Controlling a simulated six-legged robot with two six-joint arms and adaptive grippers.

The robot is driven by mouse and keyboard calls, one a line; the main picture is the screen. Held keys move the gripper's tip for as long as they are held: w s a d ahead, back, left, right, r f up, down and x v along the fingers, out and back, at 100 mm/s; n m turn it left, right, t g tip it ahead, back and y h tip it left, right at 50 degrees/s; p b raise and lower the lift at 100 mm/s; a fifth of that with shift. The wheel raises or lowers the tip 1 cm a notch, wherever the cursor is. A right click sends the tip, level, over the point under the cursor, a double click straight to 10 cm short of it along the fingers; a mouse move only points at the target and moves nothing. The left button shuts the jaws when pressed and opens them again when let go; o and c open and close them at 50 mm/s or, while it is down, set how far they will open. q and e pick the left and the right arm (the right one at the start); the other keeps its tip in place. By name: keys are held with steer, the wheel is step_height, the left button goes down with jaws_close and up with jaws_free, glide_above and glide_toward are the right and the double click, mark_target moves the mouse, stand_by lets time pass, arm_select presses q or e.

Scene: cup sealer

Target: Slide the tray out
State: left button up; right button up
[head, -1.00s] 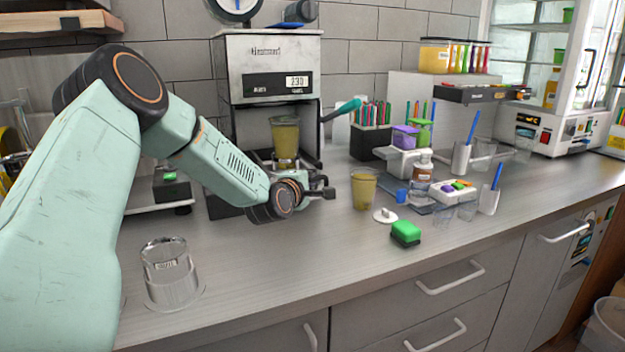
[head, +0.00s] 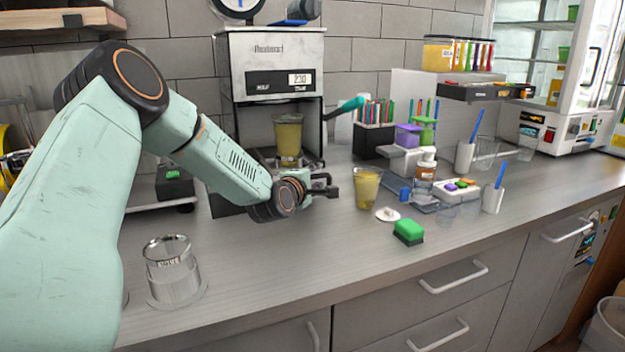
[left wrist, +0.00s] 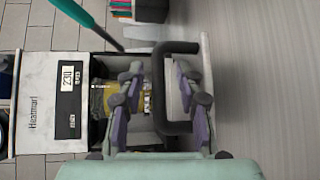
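The cup sealer (head: 270,65) is a pale metal box with a display reading 230, standing against the tiled wall. A cup with yellow-green contents (head: 288,135) stands in its lower bay, in the tray area. In the left wrist view, a black U-shaped handle (left wrist: 157,92) sticks out at the front of the tray (left wrist: 207,70). My left gripper (head: 325,186) is in front of the sealer's base. In the left wrist view its purple-grey fingers (left wrist: 160,92) are apart, with the handle's bar between them and gaps on both sides. My right gripper is not in view.
A teal-tipped lever (head: 349,106) juts from the sealer's right side. A yellow drink cup (head: 367,188), a white lid (head: 388,214) and a green sponge (head: 408,232) are on the counter to the right. A clear container (head: 172,270) is at front left. The front counter is mostly clear.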

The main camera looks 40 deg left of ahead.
arm_select(q)
steer(key=v, duration=0.5)
steer(key=shift+s, duration=0.1)
steer(key=shift+s+d+r, duration=0.1)
steer(key=shift+s, duration=0.5)
steer(key=shift+s+d+r, duration=0.1)
steer(key=shift+s+d, duration=0.2)
steer(key=shift+s, duration=0.15)
